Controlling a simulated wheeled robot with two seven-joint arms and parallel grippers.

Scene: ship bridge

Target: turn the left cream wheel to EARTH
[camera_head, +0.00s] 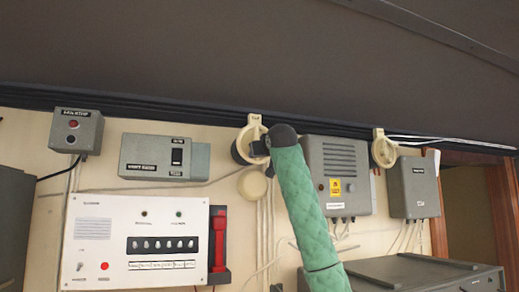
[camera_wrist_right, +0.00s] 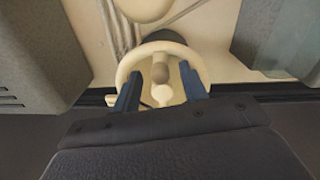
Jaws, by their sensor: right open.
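The left cream wheel (camera_head: 242,137) is a ring on the wall, high in the middle of the head view, with a small labelled plate above it. My right arm's end partly hides it. In the right wrist view the cream ring (camera_wrist_right: 204,62) shows with a knobbed bar across its middle. My right gripper (camera_wrist_right: 160,70) is open, its two dark blue fingers on either side of the bar, overlapping the ring in the picture. I cannot tell if they touch it. The plate's lettering is too small to read. My left gripper is not in view.
A second cream wheel (camera_head: 383,152) is on the wall to the right. A grey speaker box (camera_head: 338,165) hangs between the wheels. A grey switch box (camera_head: 150,155) and a white panel (camera_head: 130,240) with a red handset (camera_head: 219,240) are to the left. Cables hang below.

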